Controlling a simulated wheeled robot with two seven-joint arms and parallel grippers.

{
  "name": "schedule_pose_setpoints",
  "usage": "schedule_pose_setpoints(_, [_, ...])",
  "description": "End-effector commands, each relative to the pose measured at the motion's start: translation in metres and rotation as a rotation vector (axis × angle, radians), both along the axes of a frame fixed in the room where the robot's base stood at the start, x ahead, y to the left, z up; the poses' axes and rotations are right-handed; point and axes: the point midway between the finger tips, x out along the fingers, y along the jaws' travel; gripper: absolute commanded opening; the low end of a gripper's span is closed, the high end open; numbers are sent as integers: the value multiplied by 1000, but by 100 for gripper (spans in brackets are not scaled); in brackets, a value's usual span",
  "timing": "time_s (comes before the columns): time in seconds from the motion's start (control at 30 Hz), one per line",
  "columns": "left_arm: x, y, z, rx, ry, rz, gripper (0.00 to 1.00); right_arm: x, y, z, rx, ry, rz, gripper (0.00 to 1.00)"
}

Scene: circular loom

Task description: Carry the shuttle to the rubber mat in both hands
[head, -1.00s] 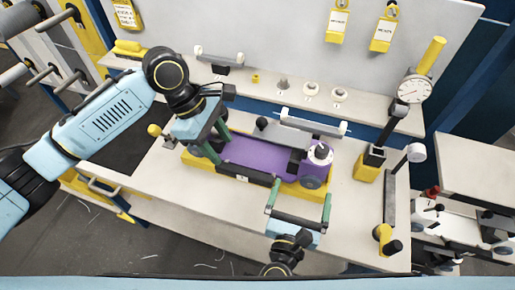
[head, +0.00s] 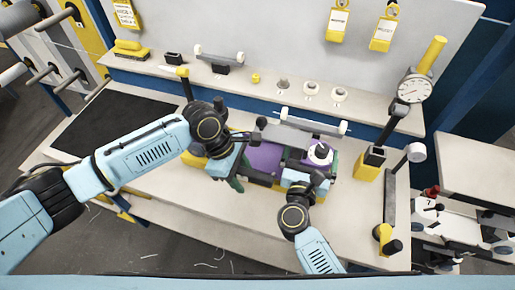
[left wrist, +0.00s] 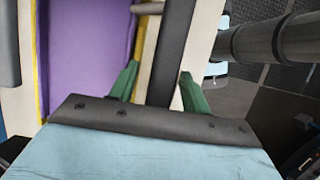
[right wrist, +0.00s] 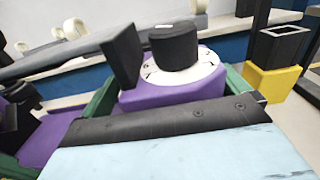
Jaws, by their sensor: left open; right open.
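The purple shuttle (head: 263,160) rests on a yellow cradle (head: 196,161) in the middle of the bench. Its right end has a white dial with a black knob (right wrist: 176,48). My left gripper (head: 238,172) is open at the shuttle's left end. In the left wrist view its green fingers stand either side of a dark bar (left wrist: 174,50), beside the purple body (left wrist: 85,50). My right gripper (head: 310,170) is open at the right end; in the right wrist view its green fingers flank the purple dial end. Contact is unclear. The black rubber mat (head: 105,132) lies flat at the bench's left.
A grey bar with white ends (head: 303,121) lies just behind the shuttle. A yellow-based black holder (head: 370,163) and an upright post (head: 389,200) stand to the right. A yellow-topped post (head: 184,82) stands behind the left arm. The front bench strip is clear.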

Motion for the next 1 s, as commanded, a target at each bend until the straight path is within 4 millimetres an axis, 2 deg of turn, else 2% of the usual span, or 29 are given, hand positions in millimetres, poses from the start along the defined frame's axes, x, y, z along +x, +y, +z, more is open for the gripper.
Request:
schedule_pose_setpoints(0.13, [0,0,0,0,0,0,47,0,0,0,0,0,0,100])
schedule_pose_setpoints(0.5, [0,0,1,0,0,0,0,0,0,0,0,0,0,52])
schedule_pose_setpoints(0.8, [0,0,2,-1,-1,-1,0,0,0,2,-1,-3,-1,51])
schedule_pose_setpoints(1.0, [1,0,11,-1,-1,-1,0,0,0,10,-1,-3,-1,51])
